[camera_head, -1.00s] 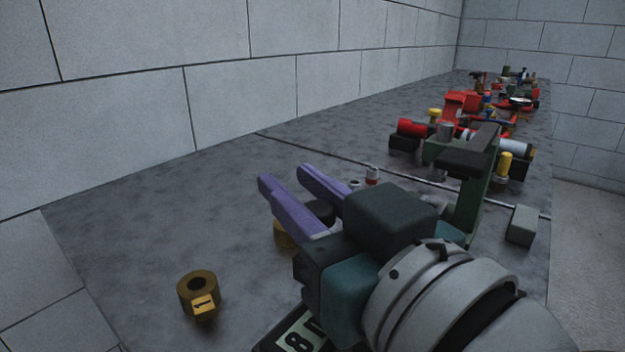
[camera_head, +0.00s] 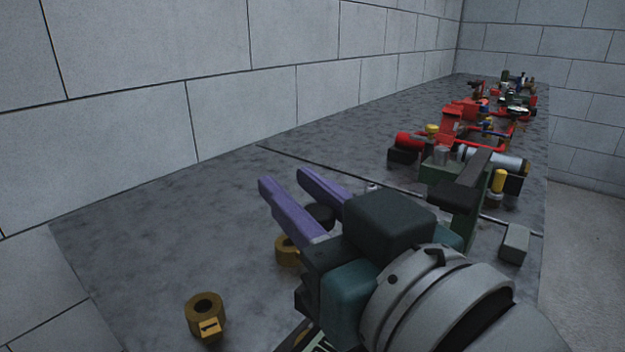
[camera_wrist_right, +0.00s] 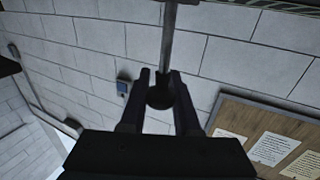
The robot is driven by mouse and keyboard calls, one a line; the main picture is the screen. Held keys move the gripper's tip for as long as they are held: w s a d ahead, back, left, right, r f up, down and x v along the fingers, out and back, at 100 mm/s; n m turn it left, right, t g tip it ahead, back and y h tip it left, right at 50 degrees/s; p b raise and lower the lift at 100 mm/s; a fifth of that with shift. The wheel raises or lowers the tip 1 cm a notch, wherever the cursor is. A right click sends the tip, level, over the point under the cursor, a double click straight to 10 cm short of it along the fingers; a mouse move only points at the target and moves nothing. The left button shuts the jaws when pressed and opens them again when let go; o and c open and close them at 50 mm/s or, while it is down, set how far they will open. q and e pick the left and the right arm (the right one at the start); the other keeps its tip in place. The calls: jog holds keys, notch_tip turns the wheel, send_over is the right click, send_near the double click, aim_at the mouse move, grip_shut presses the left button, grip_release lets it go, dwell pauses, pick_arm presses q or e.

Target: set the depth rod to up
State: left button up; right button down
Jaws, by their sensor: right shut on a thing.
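My right gripper (camera_head: 287,184), with purple fingers, reaches in from the lower right of the head view. A dark round knob (camera_head: 322,215) sits between its fingers. In the right wrist view the gripper (camera_wrist_right: 162,78) is shut on this dark knob (camera_wrist_right: 160,97). The knob is on the end of a grey rod (camera_wrist_right: 168,40) that runs up out of the picture; I take it for the depth rod. In the head view the rod is hidden, and its setting cannot be read. My left gripper is not in view.
A brass cylinder with a number tag (camera_head: 205,315) stands at the front left of the grey table (camera_head: 150,235). Another brass piece (camera_head: 287,251) is partly behind my gripper. A green stand (camera_head: 466,215), a grey block (camera_head: 514,243) and red pump parts (camera_head: 460,115) lie beyond. The table's left is clear.

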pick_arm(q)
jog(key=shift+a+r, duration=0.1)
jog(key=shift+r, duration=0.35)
pick_arm(e)
jog(key=shift+r, duration=0.5)
jog(key=c, duration=0.6)
grip_release()
jog(key=shift+s+f, duration=0.1)
jog(key=v, duration=0.9)
jog(key=shift+s+d, duration=0.2)
jog(key=shift+s, duration=0.15)
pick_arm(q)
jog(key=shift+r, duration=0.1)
